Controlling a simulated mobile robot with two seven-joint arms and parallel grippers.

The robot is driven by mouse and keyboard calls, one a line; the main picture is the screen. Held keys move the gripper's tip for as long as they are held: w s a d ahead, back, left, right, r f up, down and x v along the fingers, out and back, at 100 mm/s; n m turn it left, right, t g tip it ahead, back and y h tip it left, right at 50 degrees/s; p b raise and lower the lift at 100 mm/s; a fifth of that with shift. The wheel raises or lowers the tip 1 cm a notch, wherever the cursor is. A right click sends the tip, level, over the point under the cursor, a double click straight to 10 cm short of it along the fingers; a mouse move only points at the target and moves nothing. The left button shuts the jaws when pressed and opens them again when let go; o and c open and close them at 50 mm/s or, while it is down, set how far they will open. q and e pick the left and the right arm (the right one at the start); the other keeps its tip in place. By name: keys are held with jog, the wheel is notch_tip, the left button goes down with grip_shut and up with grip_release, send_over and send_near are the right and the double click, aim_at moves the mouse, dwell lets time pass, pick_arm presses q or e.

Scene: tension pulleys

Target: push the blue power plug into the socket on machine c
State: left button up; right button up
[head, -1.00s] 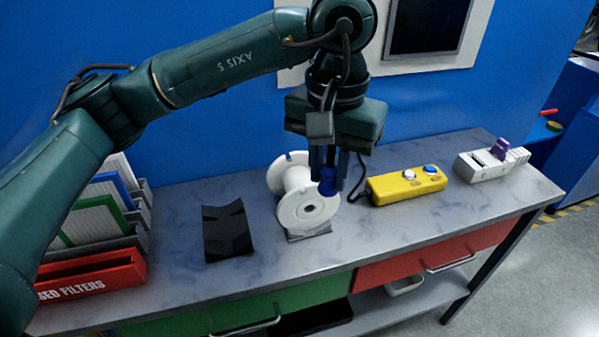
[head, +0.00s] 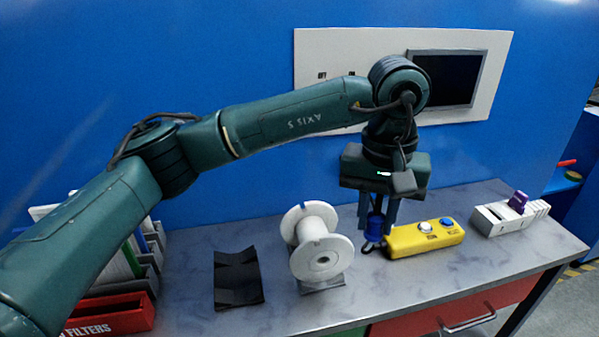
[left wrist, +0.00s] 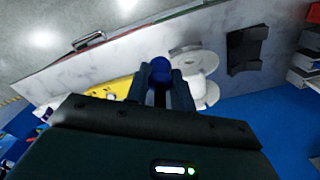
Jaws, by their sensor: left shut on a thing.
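My left gripper (head: 377,222) points down over the bench, between the white spool and the yellow button box. Its fingers are shut on the blue plug (head: 375,229), which sticks out between them. The plug also shows in the left wrist view (left wrist: 157,70), held between the two fingers. A dark cable loop hangs by the plug and the yellow box; I cannot tell where it ends. No socket can be made out, and no machine label for c is readable. The right gripper is not in view.
A white spool (head: 325,258) and a black cradle (head: 238,278) stand left of the gripper. The yellow button box (head: 425,238) is close on its right. A pale block with a purple part (head: 517,202) is farther right. A wall panel with a dark screen (head: 447,78) is behind.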

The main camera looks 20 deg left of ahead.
pick_arm(q)
jog(key=s+a+f, duration=0.3)
jog(key=a+f, duration=0.3)
jog(key=a, duration=0.2)
jog(key=s+a+f, duration=0.3)
jog(key=a+f, duration=0.3)
jog(key=a, duration=0.3)
jog(key=shift+s+a+f, duration=0.2)
jog(key=shift+s+f, duration=0.05)
jog(key=shift+f, duration=0.05)
